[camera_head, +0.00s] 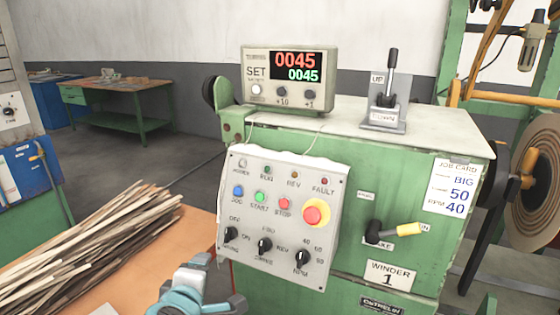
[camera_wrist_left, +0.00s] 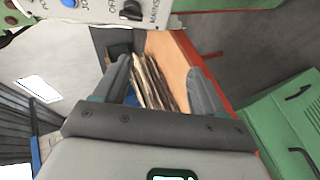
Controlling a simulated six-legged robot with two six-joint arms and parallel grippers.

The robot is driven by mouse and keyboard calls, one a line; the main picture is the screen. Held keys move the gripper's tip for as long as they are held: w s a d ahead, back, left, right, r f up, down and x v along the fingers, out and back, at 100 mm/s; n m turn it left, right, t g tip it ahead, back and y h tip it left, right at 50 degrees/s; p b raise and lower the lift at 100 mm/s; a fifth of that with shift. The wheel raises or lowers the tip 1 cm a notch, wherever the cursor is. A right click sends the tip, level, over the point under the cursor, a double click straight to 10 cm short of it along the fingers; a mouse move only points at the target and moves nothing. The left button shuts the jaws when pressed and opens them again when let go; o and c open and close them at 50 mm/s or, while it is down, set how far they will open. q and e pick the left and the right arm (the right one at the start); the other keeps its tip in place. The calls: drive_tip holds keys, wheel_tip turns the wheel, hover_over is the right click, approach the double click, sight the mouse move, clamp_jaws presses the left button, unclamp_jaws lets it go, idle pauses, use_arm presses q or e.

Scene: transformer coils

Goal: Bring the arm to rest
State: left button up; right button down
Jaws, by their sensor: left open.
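My left gripper (camera_head: 208,280) shows at the bottom of the head view, teal and grey, in front of the lower left of the control panel (camera_head: 283,212). It is apart from the panel as far as I can tell. In the left wrist view the two grey fingers of my left gripper (camera_wrist_left: 160,72) stand spread with nothing between them; strips and an orange bench top lie beyond. My right gripper is in neither view.
A green winder cabinet (camera_head: 400,180) fills the right, with a counter box (camera_head: 290,78), an up-down lever (camera_head: 390,75) and a yellow-tipped handle (camera_head: 400,230). Wooden strips (camera_head: 90,240) lie on the orange bench (camera_head: 190,240) at left. A green workbench (camera_head: 115,95) stands behind.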

use_arm(q)
drive_tip(key=s+a+f+m+g+h+p, duration=0.1)
drive_tip(key=s+f+m+g+p, duration=0.15)
drive_tip(key=f, duration=0.75)
drive_tip(key=s+f+m+g+p, duration=0.2)
drive_tip(key=s+f+g, duration=0.15)
drive_tip(key=f, duration=0.75)
drive_tip(key=s+d+f+m+g+h, duration=0.2)
drive_tip(key=s+d+f+m+g, duration=0.1)
drive_tip(key=s, duration=0.5)
drive_tip(key=s+d+f+m+g+h, duration=0.2)
drive_tip(key=s+d+f+m+g, duration=0.1)
drive_tip(key=s+d+f+m, duration=0.2)
drive_tip(key=s+f+m+p, duration=0.1)
drive_tip(key=s+f+m, duration=0.1)
drive_tip(key=s+m, duration=0.1)
drive_tip(key=shift+d+f+h, duration=0.15)
drive_tip(key=shift+d+h, duration=0.2)
drive_tip(key=shift+h, duration=0.05)
